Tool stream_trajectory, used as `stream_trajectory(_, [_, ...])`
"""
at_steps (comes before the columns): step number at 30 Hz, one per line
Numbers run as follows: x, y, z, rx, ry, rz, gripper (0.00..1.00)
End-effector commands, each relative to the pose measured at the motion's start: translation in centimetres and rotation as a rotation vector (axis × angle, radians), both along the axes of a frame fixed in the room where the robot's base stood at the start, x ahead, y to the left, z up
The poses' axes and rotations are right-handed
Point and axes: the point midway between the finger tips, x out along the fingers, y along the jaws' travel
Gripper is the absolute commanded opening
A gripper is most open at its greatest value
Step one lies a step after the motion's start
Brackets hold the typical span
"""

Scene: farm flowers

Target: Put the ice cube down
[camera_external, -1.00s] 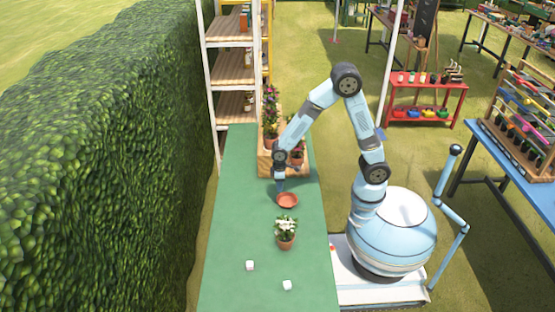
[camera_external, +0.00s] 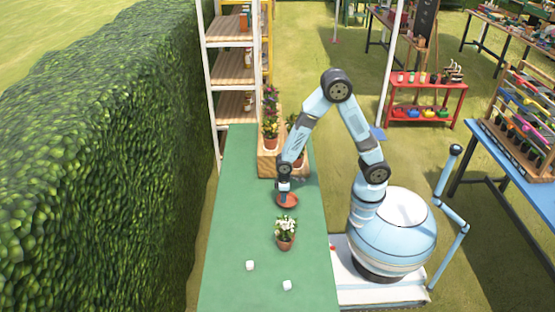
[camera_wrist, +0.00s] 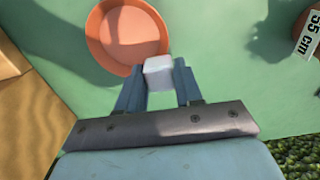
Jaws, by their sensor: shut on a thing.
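My gripper (camera_wrist: 158,82) is shut on a whitish ice cube (camera_wrist: 158,72), with one blue finger on each side of it. In the wrist view the cube shows at the lower right rim of a round terracotta saucer (camera_wrist: 125,40) and covers a little of it. In the external view my gripper (camera_external: 285,188) is over the far part of the saucer (camera_external: 288,202) on the green table (camera_external: 235,220). I cannot tell how high the cube is above the table. Two more white cubes lie on the near part of the table, one at left (camera_external: 250,265) and one at right (camera_external: 287,285).
A potted white flower (camera_external: 286,232) stands just nearer than the saucer. A wooden crate (camera_external: 268,164) with potted plants stands behind my gripper. The table's left side is clear.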

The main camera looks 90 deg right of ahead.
Motion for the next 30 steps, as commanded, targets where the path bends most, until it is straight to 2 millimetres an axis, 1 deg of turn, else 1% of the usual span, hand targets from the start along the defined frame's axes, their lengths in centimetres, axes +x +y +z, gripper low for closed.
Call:
stream_trajectory(6, [-0.1, 0.0, -2.4, 0.000, 0.004, -0.001, 0.07])
stream_trajectory(8, [-0.1, 0.0, -2.9, 0.000, 0.002, -0.001, 0.07])
stream_trajectory(17, [0.0, 0.0, -3.0, 0.000, 0.001, 0.000, 0.07])
stream_trajectory(29, [0.0, 0.0, -4.0, 0.000, 0.001, 0.000, 0.07])
stream_trajectory(30, [0.0, 0.0, -4.0, 0.000, 0.001, 0.000, 0.37])
